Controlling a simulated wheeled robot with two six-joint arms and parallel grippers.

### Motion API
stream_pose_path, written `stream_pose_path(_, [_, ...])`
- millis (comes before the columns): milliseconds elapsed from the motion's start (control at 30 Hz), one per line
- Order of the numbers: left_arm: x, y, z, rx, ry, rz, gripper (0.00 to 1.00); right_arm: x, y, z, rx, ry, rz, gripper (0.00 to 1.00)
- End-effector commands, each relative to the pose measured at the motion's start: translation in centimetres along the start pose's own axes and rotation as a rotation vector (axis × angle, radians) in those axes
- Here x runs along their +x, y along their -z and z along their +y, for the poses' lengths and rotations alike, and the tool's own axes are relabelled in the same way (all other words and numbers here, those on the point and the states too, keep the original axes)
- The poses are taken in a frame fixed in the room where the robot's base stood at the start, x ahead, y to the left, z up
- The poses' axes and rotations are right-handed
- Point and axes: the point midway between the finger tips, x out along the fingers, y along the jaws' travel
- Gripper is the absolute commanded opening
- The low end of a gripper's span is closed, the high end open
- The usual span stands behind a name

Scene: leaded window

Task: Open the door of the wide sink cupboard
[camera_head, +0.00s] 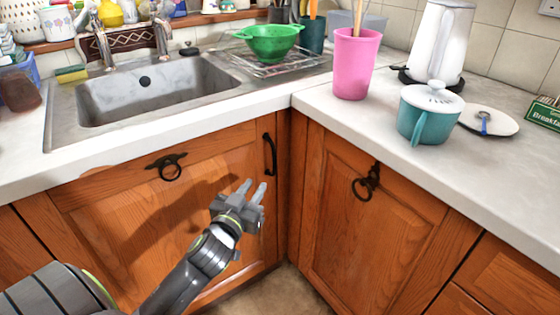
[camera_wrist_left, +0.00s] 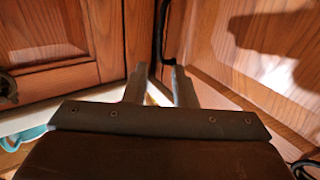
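The wide sink cupboard has a wooden door (camera_head: 140,235) under the sink, flush and shut. A black upright bar handle (camera_head: 270,154) sits near its right edge, and a black ring pull (camera_head: 168,167) hangs near its top middle. My left gripper (camera_head: 256,187) is in front of the door's right part, a little below and left of the bar handle and apart from it. Its fingers are spread, with nothing between them. The left wrist view shows the open fingers (camera_wrist_left: 158,84) and a dark upright handle (camera_wrist_left: 161,28) beyond them. My right gripper is not in view.
A second cupboard door (camera_head: 375,230) with a ring pull (camera_head: 366,184) meets the sink cupboard at the inner corner. The white worktop (camera_head: 310,100) overhangs both. On it stand a pink cup (camera_head: 353,65), a teal lidded mug (camera_head: 430,115) and a white kettle (camera_head: 437,45).

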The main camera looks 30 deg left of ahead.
Motion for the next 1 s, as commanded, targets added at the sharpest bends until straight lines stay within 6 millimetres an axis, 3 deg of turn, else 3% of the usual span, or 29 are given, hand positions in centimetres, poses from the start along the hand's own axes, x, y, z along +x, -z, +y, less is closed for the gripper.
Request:
stream_pose_path(600, [11.5, -0.2, 0.0, 0.000, 0.001, -0.002, 0.24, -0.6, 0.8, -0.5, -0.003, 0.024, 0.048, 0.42])
stream_pose_path(800, [13.3, -0.1, 0.0, 0.000, 0.000, -0.002, 0.24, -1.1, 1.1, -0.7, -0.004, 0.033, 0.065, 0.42])
stream_pose_path(1000, [13.7, -0.1, 0.0, 0.001, -0.001, -0.002, 0.24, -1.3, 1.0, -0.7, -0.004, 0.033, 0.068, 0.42])
